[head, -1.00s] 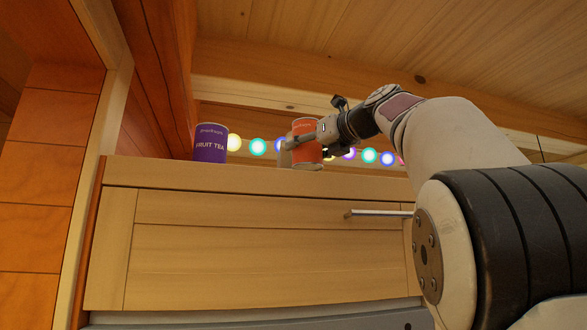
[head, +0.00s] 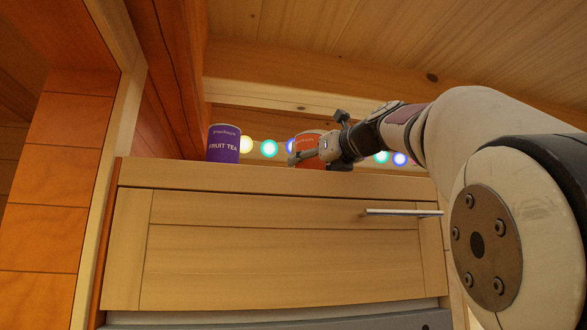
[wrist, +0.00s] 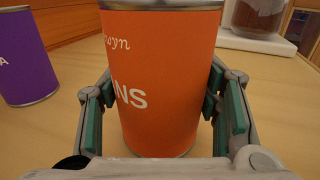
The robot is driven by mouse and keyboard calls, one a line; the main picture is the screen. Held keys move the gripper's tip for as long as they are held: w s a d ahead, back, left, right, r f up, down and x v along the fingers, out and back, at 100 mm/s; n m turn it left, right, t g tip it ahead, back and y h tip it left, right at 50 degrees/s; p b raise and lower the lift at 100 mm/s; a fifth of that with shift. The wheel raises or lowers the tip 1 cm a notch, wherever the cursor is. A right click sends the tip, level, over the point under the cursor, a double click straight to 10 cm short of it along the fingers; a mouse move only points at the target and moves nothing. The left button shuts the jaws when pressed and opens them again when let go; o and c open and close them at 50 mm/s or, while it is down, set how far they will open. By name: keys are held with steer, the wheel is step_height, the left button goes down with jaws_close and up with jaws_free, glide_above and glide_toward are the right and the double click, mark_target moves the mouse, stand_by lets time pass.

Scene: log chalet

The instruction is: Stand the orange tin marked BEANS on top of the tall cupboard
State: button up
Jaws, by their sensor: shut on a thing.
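The orange tin (wrist: 160,75) stands upright between the two finger pads of my gripper (wrist: 162,112), with part of the word BEANS showing in the wrist view. In the head view the orange tin (head: 308,148) is at the top of the tall cupboard (head: 285,267), partly hidden behind my gripper (head: 309,154). My gripper is shut on the tin. The tin's base looks to be at the pale wooden top (wrist: 60,135); whether it bears fully on it I cannot tell.
A purple FRUIT TEA tin (head: 224,144) stands on the cupboard top to the left, and it also shows in the wrist view (wrist: 25,55). A white-based appliance (wrist: 255,40) is at the back right. Coloured lights (head: 269,149) hang behind. The ceiling is close above.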

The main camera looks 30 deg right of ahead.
steer(key=o, duration=1.4)
steer(key=shift+f, duration=0.1)
steer(key=shift+s+r, duration=0.1)
steer(key=shift+r, duration=0.1)
steer(key=s, duration=0.4)
steer(key=s+b, duration=0.1)
steer(key=s, duration=0.6)
steer(key=shift+s+d, duration=0.4)
steer(key=shift+f, duration=0.1)
